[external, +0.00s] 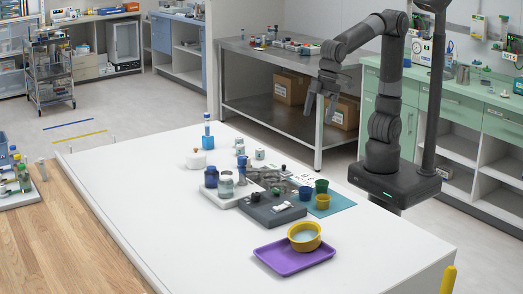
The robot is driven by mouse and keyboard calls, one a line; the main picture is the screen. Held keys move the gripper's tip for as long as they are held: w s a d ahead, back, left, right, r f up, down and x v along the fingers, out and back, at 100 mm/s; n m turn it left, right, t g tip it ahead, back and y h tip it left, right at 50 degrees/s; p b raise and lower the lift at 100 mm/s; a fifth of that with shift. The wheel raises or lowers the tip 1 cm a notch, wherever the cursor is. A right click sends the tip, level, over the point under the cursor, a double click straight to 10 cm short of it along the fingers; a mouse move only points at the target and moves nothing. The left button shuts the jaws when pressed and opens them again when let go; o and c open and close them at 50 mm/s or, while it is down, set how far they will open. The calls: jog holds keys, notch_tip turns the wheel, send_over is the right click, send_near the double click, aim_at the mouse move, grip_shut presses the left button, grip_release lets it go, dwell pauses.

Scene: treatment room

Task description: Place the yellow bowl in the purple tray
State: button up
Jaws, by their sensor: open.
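The purple tray (272,259) lies flat near the front edge of the white table. My gripper (320,108) is open and empty. It hangs high above the far side of the table, well behind and apart from the bowl and tray.
Behind the bowl are a dark grey block (270,212), a teal mat (340,204) with small blue, green and yellow cups, and a group of jars (225,185). The white table (165,225) is clear on its left and at its right front.

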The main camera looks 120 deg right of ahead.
jog(key=s+d+f+t, duration=0.1)
jog(key=s+d+f, duration=0.1)
jog(key=s, duration=0.7)
jog(key=s+d+f+n+t, duration=0.1)
jog(key=s+d+f, duration=0.1)
jog(key=s+d, duration=0.3)
jog(key=s, duration=0.4)
jog(key=shift+s+d, duration=0.25)
jog(key=shift+d, duration=0.05)
jog(key=shift+c, duration=0.4)
